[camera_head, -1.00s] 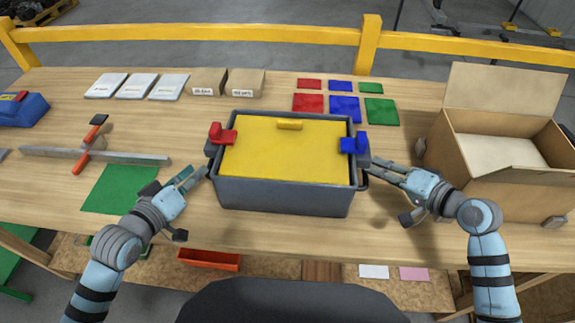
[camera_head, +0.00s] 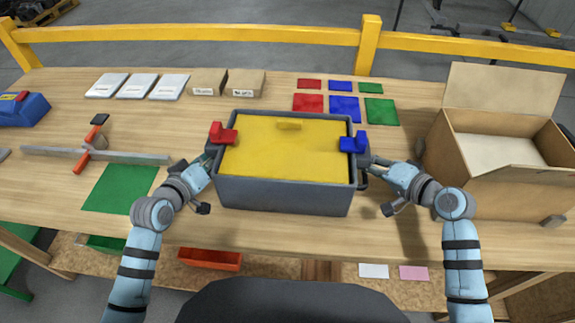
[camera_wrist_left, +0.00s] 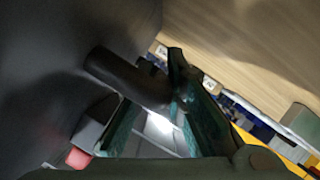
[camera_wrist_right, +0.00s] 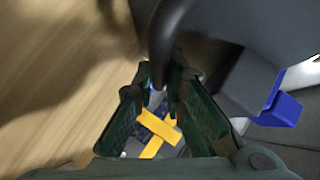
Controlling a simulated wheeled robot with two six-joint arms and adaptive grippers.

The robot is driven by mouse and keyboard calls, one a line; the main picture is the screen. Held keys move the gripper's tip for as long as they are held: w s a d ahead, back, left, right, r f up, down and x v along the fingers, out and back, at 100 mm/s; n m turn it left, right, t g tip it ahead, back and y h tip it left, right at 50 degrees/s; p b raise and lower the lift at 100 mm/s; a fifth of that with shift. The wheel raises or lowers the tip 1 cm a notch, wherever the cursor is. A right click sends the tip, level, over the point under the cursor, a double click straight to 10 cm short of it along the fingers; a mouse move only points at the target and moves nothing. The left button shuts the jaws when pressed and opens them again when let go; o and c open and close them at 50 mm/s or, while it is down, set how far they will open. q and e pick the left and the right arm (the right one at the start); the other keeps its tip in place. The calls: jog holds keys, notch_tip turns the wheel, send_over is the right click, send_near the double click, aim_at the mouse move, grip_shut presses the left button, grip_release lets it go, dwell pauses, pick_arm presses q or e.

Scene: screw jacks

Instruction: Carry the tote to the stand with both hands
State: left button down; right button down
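The grey tote (camera_head: 284,196) with a yellow top (camera_head: 285,150) rests on the wooden table. It has a red piece (camera_head: 222,134) on its left end and a blue piece (camera_head: 354,143) on its right end. My left gripper (camera_head: 207,164) is at the tote's left end; in the left wrist view its open fingers lie on either side of the dark handle (camera_wrist_left: 125,75). My right gripper (camera_head: 376,163) is at the right end; in the right wrist view its open fingers straddle the other handle (camera_wrist_right: 165,35). I cannot pick out the stand.
An open cardboard box (camera_head: 510,185) stands right of the tote, close to my right arm. Left are a green mat (camera_head: 118,188) and a long grey bar (camera_head: 60,153). Coloured squares (camera_head: 344,108) and small packages (camera_head: 207,82) lie behind. A yellow rail (camera_head: 200,33) runs along the back.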

aim_at(209, 141)
dwell(0.4)
